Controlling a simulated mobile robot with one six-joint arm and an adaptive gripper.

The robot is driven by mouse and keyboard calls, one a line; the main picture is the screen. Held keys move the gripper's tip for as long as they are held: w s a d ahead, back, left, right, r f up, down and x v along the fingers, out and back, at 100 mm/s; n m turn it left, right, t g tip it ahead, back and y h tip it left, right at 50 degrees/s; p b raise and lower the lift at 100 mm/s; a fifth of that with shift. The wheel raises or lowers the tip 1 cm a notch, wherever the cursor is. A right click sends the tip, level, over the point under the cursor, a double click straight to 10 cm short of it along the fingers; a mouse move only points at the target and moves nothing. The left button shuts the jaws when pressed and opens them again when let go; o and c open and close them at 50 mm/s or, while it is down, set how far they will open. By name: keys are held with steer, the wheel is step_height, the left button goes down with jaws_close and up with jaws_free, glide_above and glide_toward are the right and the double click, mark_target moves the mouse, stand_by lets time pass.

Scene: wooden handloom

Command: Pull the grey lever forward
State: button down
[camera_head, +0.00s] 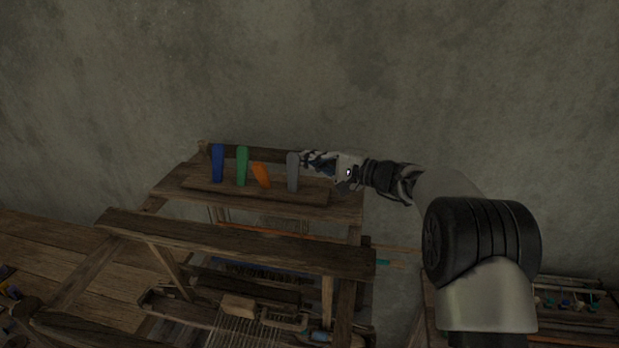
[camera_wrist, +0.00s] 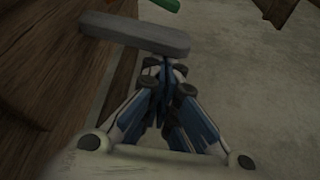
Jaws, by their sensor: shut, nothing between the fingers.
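The grey lever (camera_head: 293,172) stands upright at the right end of a row of levers on top of the loom. In the wrist view the grey lever (camera_wrist: 135,35) lies across the picture just beyond my fingertips. My gripper (camera_head: 308,158) is shut and empty, close to the right side of the lever near its upper part. It also shows in the wrist view (camera_wrist: 165,68), with the fingertips together at the lever's edge. I cannot tell whether they touch it.
A blue lever (camera_head: 217,163) and a green lever (camera_head: 242,166) stand upright to the left. An orange lever (camera_head: 260,175) between green and grey is tilted. The wooden loom beam (camera_head: 240,240) runs below. A bare wall (camera_head: 300,70) is behind; a side table with small items (camera_head: 575,305) is at right.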

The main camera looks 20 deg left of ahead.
steer(key=s+n+b, duration=0.1)
steer(key=n+b, duration=0.1)
steer(key=b, duration=0.4)
steer(key=s+n+y+b, duration=0.1)
steer(key=s+n+b, duration=0.1)
steer(key=b, duration=0.5)
steer(key=shift+r, duration=0.1)
steer(key=shift+s+r+n+y+b, duration=0.15)
steer(key=shift+n+y+b, duration=0.15)
steer(key=shift+b, duration=0.2)
steer(key=shift+r+p, duration=0.3)
steer(key=shift+p, duration=0.1)
steer(key=v, duration=1.1)
steer(key=shift+s+d, duration=0.1)
steer(key=shift+d, duration=0.1)
steer(key=shift+s+d, duration=0.1)
steer(key=shift+d, duration=0.25)
steer(key=shift+f, duration=0.1)
